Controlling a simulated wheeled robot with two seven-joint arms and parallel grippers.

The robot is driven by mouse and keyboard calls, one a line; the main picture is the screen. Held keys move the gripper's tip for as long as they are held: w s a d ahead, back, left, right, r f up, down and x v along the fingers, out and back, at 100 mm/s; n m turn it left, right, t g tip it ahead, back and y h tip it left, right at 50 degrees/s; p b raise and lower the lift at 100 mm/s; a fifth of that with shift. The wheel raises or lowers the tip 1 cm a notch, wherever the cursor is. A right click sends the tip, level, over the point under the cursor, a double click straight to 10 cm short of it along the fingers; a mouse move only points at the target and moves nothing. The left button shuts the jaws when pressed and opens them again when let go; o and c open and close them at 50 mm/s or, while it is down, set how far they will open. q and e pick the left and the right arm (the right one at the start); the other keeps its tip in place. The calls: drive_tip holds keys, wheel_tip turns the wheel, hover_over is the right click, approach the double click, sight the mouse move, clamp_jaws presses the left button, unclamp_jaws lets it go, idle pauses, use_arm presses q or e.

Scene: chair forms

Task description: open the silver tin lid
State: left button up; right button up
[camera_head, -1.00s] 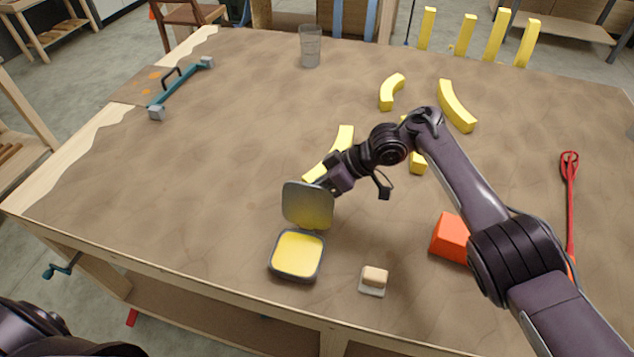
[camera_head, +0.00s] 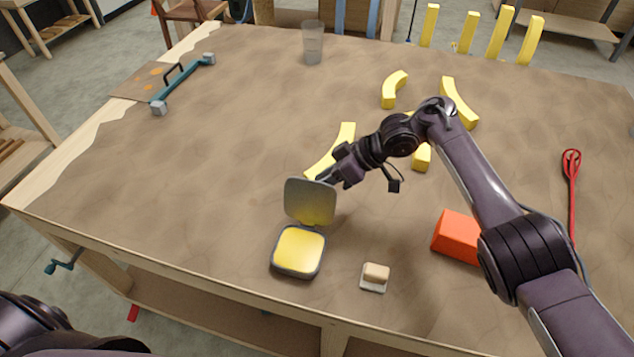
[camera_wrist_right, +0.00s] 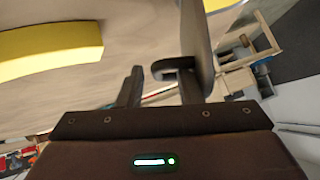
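The silver tin (camera_head: 298,252) sits near the table's front edge, with a yellow filling showing inside. Its silver lid (camera_head: 310,202) stands raised at the tin's far side, tilted back on its hinge edge. My right gripper (camera_head: 325,178) is just behind the lid's upper right edge; its tips are partly hidden there. In the right wrist view, the two fingers (camera_wrist_right: 160,85) are apart with nothing between them. The lid (camera_wrist_right: 199,40) shows nearly edge-on beside the right finger; I cannot tell whether they touch. My left gripper is not in view.
A small cream block on a white base (camera_head: 375,276) lies right of the tin. An orange block (camera_head: 456,237) is near my right forearm. Yellow curved pieces (camera_head: 332,152) lie behind the gripper. A glass (camera_head: 312,43) stands at the back. The table left of the tin is clear.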

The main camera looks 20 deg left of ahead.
drive_tip(key=p+v, duration=0.3)
drive_tip(key=v, duration=0.2)
drive_tip(key=shift+w+d+r, duration=0.1)
drive_tip(key=shift+d+r, duration=0.15)
drive_tip(key=shift+d, duration=0.1)
drive_tip(key=shift+f, duration=0.1)
